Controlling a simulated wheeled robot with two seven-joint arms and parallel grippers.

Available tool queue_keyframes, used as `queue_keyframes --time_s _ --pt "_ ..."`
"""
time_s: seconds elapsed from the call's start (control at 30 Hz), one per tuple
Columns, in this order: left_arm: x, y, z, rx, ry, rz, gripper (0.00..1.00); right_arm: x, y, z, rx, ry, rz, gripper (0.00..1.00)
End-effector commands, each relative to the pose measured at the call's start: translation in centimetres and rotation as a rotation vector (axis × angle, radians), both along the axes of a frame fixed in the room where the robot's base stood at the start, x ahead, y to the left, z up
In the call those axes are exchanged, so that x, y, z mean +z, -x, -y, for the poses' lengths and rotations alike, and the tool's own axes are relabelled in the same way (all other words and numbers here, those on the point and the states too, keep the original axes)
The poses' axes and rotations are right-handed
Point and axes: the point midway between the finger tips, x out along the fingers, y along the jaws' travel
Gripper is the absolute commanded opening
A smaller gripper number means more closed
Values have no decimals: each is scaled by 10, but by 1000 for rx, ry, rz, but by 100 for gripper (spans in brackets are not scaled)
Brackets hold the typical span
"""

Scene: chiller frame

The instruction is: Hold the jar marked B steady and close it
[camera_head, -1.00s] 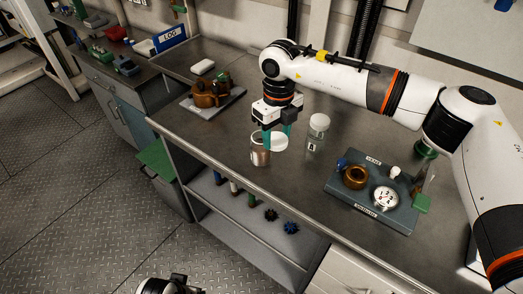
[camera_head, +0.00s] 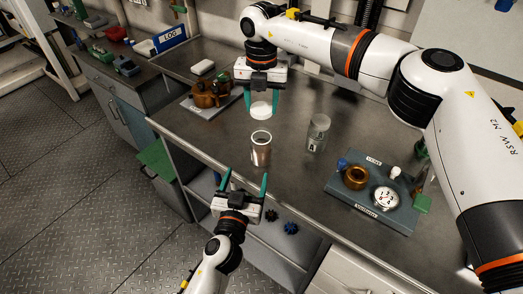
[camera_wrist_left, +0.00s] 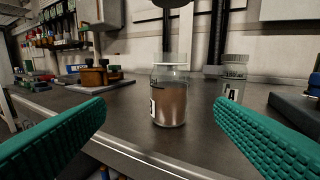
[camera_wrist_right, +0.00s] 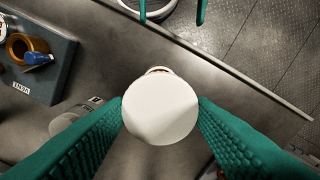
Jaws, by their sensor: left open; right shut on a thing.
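The open jar (camera_head: 261,153) stands upright near the bench's front edge, with brownish contents. In the left wrist view the jar (camera_wrist_left: 169,98) shows part of a label at its left side; I cannot read the letter. My right gripper (camera_head: 261,106) is shut on a white lid (camera_head: 261,113), held above and slightly behind the jar, apart from it. In the right wrist view the lid (camera_wrist_right: 160,110) hides most of the jar. My left gripper (camera_head: 245,178) is open, in front of the jar, pointing at it without touching it.
A lidded jar marked A (camera_head: 318,133) stands to the right. A grey-blue tray (camera_head: 338,190) with a brass ring and a gauge lies farther right. A brown fitting (camera_head: 211,94) on a plate is behind left. The bench between is clear.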

Motion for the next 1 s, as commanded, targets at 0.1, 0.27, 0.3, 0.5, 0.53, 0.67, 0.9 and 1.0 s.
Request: queue_keyframes --time_s 0.1,0.27,0.3,0.5,0.53,0.67,0.9,1.0 --pt "2 -1 11 -36 2 19 78 0 0 0 1 0 0 28" --pt "2 -1 12 -40 1 21 78 0 0 0 1 0 0 28" --pt "2 -1 12 -40 1 21 78 0 0 0 1 0 0 28" --pt "2 -4 12 -39 1 21 78 0 0 0 1 0 0 28" --pt "2 -6 12 -39 0 22 78 0 0 0 1 0 0 28" --pt "3 -22 16 -38 -1 24 78 0 0 0 1 0 0 28" --pt "3 -67 27 -38 -2 23 78 0 0 0 1 0 0 28" --pt "3 -84 31 -38 0 22 78 0 0 0 1 0 0 28"
